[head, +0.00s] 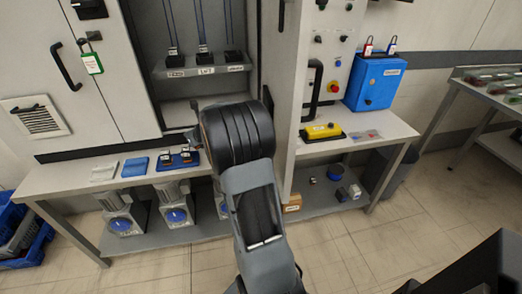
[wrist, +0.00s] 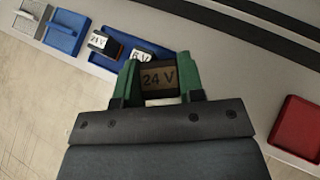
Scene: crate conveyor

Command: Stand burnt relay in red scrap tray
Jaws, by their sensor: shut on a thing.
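My gripper (wrist: 159,68) has green fingers and is shut on a dark relay (wrist: 158,80) with a brownish, darkened "24 V" label. The relay sits between the two fingertips in the wrist view, above the grey bench. The red tray (wrist: 299,128) lies at the right edge of the wrist view, apart from my gripper, and its visible floor is empty. In the head view my arm hides the red tray and the held relay.
A blue tray (wrist: 76,52) with two other relays, one marked "24 V" (wrist: 99,42), lies left of my gripper. The open cabinet (head: 205,80) stands behind the bench. Bench between the blue and red trays looks clear.

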